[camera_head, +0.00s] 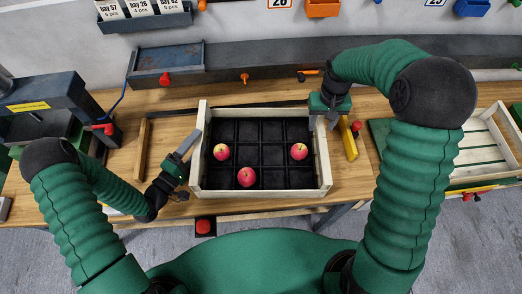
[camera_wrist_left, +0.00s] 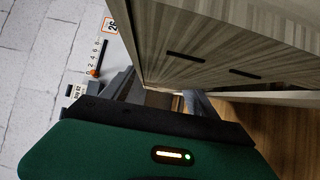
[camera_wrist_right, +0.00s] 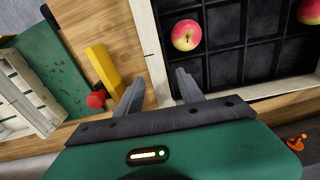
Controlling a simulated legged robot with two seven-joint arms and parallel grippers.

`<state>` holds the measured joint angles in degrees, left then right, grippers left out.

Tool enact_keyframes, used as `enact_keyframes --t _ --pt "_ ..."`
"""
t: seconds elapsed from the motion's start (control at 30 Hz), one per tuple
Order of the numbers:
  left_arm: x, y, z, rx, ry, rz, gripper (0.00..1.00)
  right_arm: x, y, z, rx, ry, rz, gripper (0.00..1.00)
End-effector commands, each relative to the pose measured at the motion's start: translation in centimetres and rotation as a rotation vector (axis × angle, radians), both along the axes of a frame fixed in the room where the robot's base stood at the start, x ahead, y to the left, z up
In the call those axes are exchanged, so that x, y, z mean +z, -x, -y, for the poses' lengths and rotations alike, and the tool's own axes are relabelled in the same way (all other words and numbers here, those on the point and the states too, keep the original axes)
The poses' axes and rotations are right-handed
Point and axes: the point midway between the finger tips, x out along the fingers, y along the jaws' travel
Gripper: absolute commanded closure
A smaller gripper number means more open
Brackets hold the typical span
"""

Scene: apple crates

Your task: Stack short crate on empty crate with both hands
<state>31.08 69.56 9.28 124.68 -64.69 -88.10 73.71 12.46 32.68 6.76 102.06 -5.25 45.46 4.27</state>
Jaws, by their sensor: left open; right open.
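A pale wooden crate (camera_head: 262,190) with a black divided insert stands mid-bench and holds three red apples (camera_head: 246,177). A slatted, pale crate (camera_head: 486,150) with no apples visible stands at the right, partly hidden by my right arm. My left gripper (camera_head: 188,147) is open at the apple crate's left wall; in the left wrist view that wall (camera_wrist_left: 225,45) looms close to its fingers. My right gripper (camera_head: 324,117) is open at the right wall; in the right wrist view its fingers (camera_wrist_right: 159,92) lie either side of that wall (camera_wrist_right: 149,45). Contact cannot be told.
A green mat (camera_wrist_right: 55,75) lies by the slatted crate. A dark machine (camera_head: 45,95) stands at the left. A grey-blue tray (camera_head: 166,60) and a dark rail run behind.

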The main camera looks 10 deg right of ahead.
Motion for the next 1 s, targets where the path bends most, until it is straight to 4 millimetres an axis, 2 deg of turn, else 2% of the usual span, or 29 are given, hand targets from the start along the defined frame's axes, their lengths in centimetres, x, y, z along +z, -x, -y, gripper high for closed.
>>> enact_keyframes --t 0.1,0.43,0.6,1.0 --pt "-0.02 -0.01 0.1 0.0 -0.001 0.0 0.34 -0.03 -0.05 0.12 0.0 -0.001 0.0 0.58" --pt "-0.04 0.01 0.29 -0.001 -0.003 -0.001 0.78 -0.07 -0.07 0.25 -0.001 -0.004 0.0 1.0" --pt "-0.09 0.03 0.25 -0.003 -0.002 -0.002 1.0 -0.09 -0.09 0.11 -0.001 -0.003 -0.001 1.0" --pt "-0.18 0.07 0.27 -0.005 -0.002 -0.005 1.0 -0.15 -0.12 -0.04 0.0 -0.005 -0.001 1.0"
